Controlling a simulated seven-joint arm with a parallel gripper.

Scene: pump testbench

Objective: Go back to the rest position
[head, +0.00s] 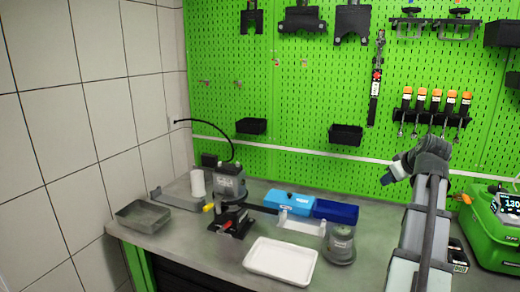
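My arm rises from the lower right of the head view and bends near its top. My gripper (388,179) is at the end of it, up in the air over the right part of the bench and in front of the green pegboard (290,105). It points left and slightly down. It is small and dark here, and its fingers cannot be made out. I see no object hanging from it.
The grey bench (200,252) holds a white tray (281,262), a grey pump part (340,243), a pump (230,182) with a black cable, blue bins (335,211) and a grey metal tray (143,216). A green machine (488,235) stands right of my arm. Screwdrivers (437,103) hang behind it.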

